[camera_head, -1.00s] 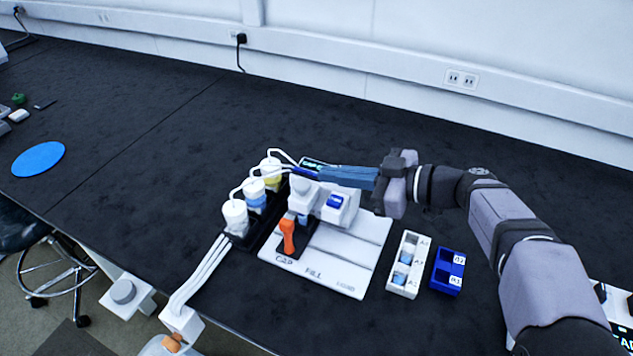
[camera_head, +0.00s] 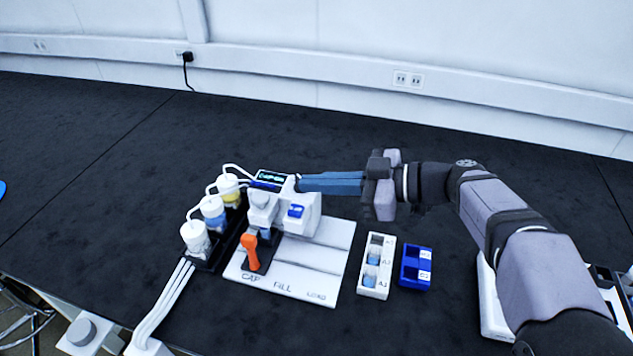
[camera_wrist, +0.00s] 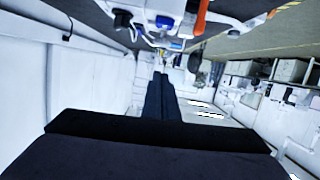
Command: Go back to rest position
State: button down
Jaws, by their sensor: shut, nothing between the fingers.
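My gripper (camera_head: 302,183) points left in the head view, with its long blue-grey fingers together and nothing between them. Its tips appear at the upper right of the white dispensing machine (camera_head: 303,224); I cannot tell whether they touch it. In the wrist view the shut fingers (camera_wrist: 160,78) reach toward the middle of the picture. The machine shows upside down at the top of that view, with its orange lever (camera_wrist: 201,17). In the head view the orange lever (camera_head: 250,252) stands at the machine's front left.
Capped bottles (camera_head: 212,212) with white tubes stand in a black rack left of the machine. A white vial rack (camera_head: 368,284) and a blue rack (camera_head: 416,268) stand right of the labelled white board (camera_head: 325,288). The black bench (camera_head: 120,130) is clear at the back.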

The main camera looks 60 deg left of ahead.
jog(key=w+d+f+m+t+h+p, duration=0.1)
jog(key=w+d+f+m+t+p, duration=0.15)
jog(key=w+d+m, duration=0.4)
jog(key=w+d+f+m+t+h+p, duration=0.1)
jog(key=w+d+m+t+h+p, duration=0.2)
jog(key=d, duration=0.7)
jog(key=w+d+f+m+t+p, duration=0.15)
jog(key=w+d+m, duration=0.25)
jog(key=w+d, duration=0.4)
jog(key=s+d+m+t+h+p, duration=0.1)
jog(key=d+m, duration=0.3)
jog(key=d, duration=0.7)
jog(key=s+d+m+t+h+p, duration=0.1)
jog(key=s+d+m+h+p, duration=0.2)
jog(key=d, duration=0.9)
jog(key=s+d+f+m+t+h+p, duration=0.1)
jog(key=s+d+m+h+p, duration=0.1)
jog(key=s+d+m+p, duration=0.2)
jog(key=d+m, duration=0.3)
jog(key=d, duration=0.5)
jog(key=shift+s+h, duration=0.2)
jog(key=shift+h, duration=0.2)
